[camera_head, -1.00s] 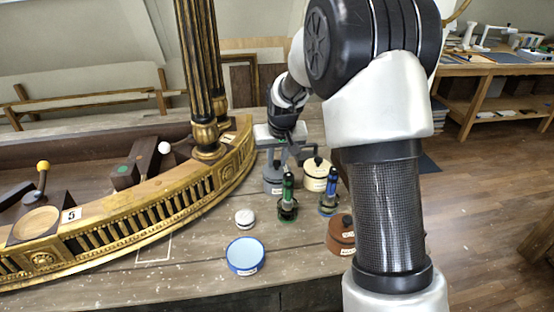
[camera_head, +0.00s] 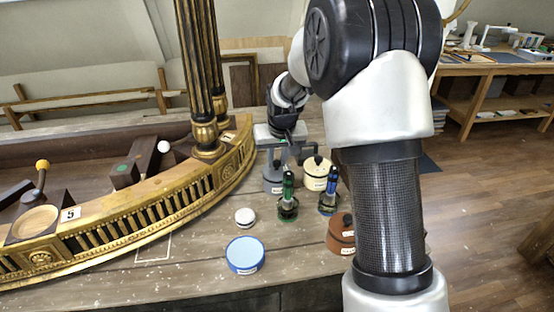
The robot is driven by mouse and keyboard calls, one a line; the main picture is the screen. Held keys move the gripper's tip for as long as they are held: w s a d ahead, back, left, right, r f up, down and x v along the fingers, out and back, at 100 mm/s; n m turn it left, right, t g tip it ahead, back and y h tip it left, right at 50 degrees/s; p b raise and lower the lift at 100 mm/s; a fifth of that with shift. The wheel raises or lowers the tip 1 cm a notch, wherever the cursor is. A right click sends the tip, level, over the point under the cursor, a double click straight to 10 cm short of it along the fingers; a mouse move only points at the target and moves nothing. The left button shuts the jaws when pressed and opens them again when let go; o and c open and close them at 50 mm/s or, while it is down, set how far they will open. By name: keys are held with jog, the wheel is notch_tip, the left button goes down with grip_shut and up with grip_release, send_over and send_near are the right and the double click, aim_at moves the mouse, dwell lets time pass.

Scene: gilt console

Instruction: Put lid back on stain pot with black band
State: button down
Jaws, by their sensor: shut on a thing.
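My gripper (camera_head: 284,153) points down at the back of the table, above and partly in front of a grey pot (camera_head: 273,184) with a pale label. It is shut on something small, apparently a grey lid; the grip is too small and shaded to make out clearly. A cream pot (camera_head: 319,174) with a dark knob on its lid stands just right of the gripper. A brown pot (camera_head: 340,234) with a dark knob stands nearer, partly hidden behind my arm. I cannot make out a black band on any pot.
A small white round tin (camera_head: 244,216) and a blue round tin (camera_head: 245,254) are nearer.

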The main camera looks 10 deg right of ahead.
jog(key=c, duration=1)
grip_release()
jog(key=shift+r, duration=0.15)
jog(key=shift+r+p, duration=2.2)
jog(key=shift+r, duration=1.15)
jog(key=shift+c, duration=0.2)
grip_shut()
